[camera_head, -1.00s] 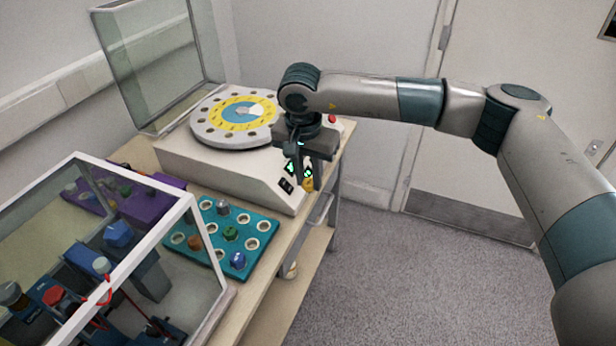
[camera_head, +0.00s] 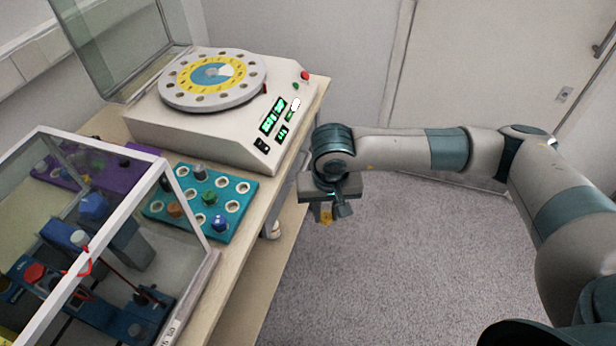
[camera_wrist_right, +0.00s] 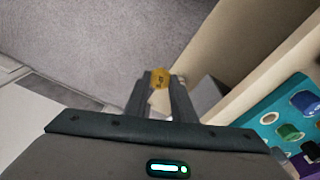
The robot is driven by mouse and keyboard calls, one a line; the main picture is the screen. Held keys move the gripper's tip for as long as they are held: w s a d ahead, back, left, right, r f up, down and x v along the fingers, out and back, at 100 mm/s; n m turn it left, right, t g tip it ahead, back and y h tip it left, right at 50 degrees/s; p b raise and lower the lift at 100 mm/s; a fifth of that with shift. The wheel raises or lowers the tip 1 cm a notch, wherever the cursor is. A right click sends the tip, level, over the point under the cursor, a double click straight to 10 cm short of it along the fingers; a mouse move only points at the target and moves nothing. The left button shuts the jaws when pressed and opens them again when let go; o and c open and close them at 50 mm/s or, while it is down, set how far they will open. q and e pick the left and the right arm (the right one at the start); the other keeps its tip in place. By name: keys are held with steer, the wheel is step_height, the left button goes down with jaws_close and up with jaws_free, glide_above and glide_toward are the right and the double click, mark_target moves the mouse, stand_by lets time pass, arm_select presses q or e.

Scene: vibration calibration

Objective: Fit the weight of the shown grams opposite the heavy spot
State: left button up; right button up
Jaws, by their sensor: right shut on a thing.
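My right gripper (camera_head: 335,208) is shut on a yellow-orange weight (camera_head: 326,217), out over the floor to the right of the cart. The weight also shows between the fingertips in the right wrist view (camera_wrist_right: 160,77); its marking is too small to read. The balancing machine (camera_head: 190,135) carries a round grey disc (camera_head: 170,97) with holes around its rim and a yellow and blue centre. Its green displays (camera_head: 273,115) are lit, but I cannot read the figures. A teal tray (camera_head: 227,194) holds grey, orange-brown, green and blue weights among empty holes. My left gripper is out of view.
The machine's clear lid (camera_head: 120,45) stands open behind the disc. A clear case with a white frame (camera_head: 110,165) covers blue equipment at the front left. A purple tray (camera_head: 125,172) lies behind it. The wooden cart top (camera_head: 236,245) ends close to my right gripper; open carpet lies beyond.

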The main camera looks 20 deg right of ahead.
steer(key=s+d+f+n, duration=0.2)
steer(key=s+d+f, duration=0.1)
steer(key=s, duration=0.5)
steer(key=shift+s, duration=0.35)
steer(key=shift+w+r, duration=0.1)
